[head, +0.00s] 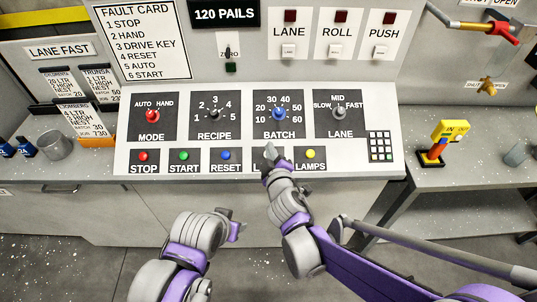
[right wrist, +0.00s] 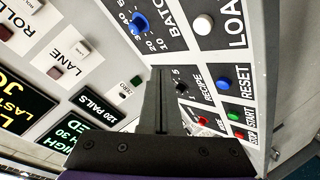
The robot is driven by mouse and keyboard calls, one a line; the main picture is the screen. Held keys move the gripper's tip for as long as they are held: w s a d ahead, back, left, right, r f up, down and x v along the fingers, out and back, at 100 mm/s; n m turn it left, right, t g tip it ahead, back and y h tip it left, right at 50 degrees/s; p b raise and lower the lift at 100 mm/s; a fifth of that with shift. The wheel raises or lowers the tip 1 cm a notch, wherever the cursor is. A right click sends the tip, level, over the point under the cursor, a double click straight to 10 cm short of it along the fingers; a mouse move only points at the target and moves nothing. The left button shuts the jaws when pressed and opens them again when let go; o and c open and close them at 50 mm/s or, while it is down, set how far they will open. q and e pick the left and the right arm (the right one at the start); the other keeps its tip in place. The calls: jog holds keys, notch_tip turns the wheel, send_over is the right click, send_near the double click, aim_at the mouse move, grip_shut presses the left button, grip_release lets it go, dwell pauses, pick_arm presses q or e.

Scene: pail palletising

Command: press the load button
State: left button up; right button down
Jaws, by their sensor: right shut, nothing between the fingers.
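The load button (right wrist: 203,24) is a round white button on a black plate with part of the word LOAD (right wrist: 235,25), at the top right of the right wrist view. My right gripper is shut and empty.
The blue reset button (head: 226,155) and yellow lamps button (head: 310,154) flank the gripper. The blue batch knob (head: 279,113) is just above it. A keypad (head: 380,146) is at the panel's right. A yellow and red device (head: 440,142) stands on the right bench.

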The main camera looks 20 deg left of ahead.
jog(key=w+f+b, duration=0.1)
jog(key=f, duration=0.1)
jog(key=w+f+b, duration=0.1)
jog(key=f, duration=0.1)
jog(key=w+a+f+b, duration=0.1)
jog(key=f, duration=0.1)
jog(key=shift+f, duration=0.15)
pick_arm(q)
notch_tip(320, 180, down, 6)
jog(key=s, duration=0.2)
jog(key=shift+s+g+b, duration=0.25)
jog(key=shift+g+b, duration=0.05)
jog(key=shift+b, duration=0.05)
pick_arm(e)
jog(key=shift+w+f, duration=0.35)
dwell(0.8)
pick_arm(q)
jog(key=shift+s+f, duration=0.1)
jog(key=shift+f, duration=0.15)
pick_arm(e)
jog(key=shift+w+a+f, duration=0.1)
jog(key=shift+w+f, duration=0.1)
jog(key=shift+f, duration=0.15)
